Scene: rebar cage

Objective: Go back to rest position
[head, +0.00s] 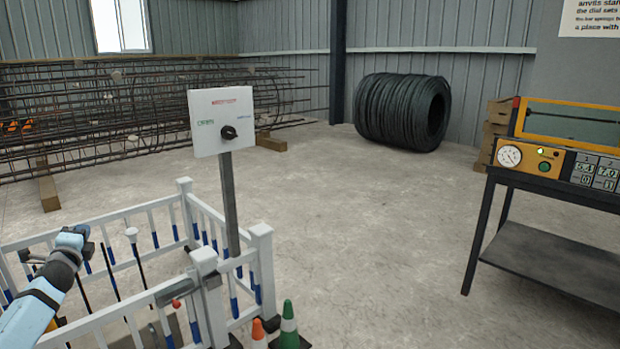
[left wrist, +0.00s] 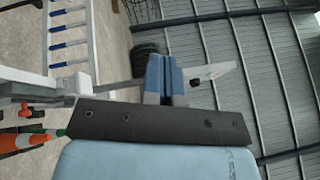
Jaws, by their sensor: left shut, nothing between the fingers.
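My left arm comes in from the lower left in the head view. Its gripper (head: 76,233) is over the white fenced enclosure, apart from the dial sign. In the left wrist view the blue fingers of my left gripper (left wrist: 164,72) are together, with nothing between them. My right gripper is in neither view.
A white fence (head: 262,270) with blue-banded bars surrounds a post with a white dial sign (head: 222,122). Orange (head: 258,333) and green (head: 289,325) cones stand by its corner. A rebar cage (head: 120,110), a black coil (head: 395,112) and a machine table (head: 550,255) surround clear floor.

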